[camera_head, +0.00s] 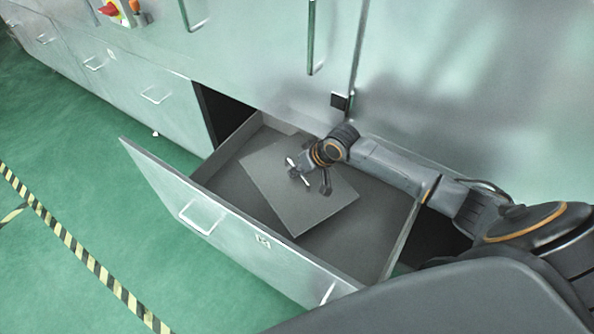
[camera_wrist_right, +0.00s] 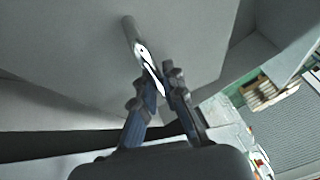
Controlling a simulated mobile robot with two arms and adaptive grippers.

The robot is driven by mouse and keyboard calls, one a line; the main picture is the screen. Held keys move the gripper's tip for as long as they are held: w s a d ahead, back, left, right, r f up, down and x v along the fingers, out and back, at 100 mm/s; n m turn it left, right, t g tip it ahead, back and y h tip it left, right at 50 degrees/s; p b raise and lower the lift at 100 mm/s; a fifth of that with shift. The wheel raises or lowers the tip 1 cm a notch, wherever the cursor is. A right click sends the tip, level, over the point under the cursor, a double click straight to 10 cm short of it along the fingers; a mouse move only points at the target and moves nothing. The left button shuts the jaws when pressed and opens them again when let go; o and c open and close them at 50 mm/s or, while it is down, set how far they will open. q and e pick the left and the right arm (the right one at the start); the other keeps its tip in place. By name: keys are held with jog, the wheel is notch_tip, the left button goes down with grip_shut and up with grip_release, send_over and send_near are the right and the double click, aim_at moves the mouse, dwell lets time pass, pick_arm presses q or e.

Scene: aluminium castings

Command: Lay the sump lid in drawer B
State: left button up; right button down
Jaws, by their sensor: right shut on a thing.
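The sump lid (camera_head: 299,211) is a flat grey rectangular plate with a bright metal handle. In the head view it lies within the open drawer's outline, turned at an angle to the drawer walls. My right gripper (camera_head: 299,175) is over the middle of the lid, shut on its handle. In the right wrist view the fingers (camera_wrist_right: 158,88) close on the shiny handle, with the lid (camera_wrist_right: 195,35) beyond. I cannot tell whether the lid touches the drawer floor. The open drawer (camera_head: 225,228) has a small label on its front, too small to read. My left gripper is not in view.
Closed drawers with handles (camera_head: 155,95) run along the cabinet to the left. The tall cabinet front (camera_head: 270,60) stands behind the drawer. Green floor (camera_head: 60,120) with yellow-black tape (camera_head: 85,258) lies in front. Bare drawer floor shows around the lid.

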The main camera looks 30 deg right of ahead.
jog(key=shift+w+f, duration=0.15)
jog(key=shift+f, duration=0.4)
jog(key=shift+f, duration=0.25)
jog(key=shift+f, duration=0.35)
jog(key=c, duration=1.4)
grip_release()
jog(key=shift+r, duration=0.15)
jog(key=p+v, duration=0.1)
jog(key=v, duration=1.1)
jog(key=shift+r, duration=0.4)
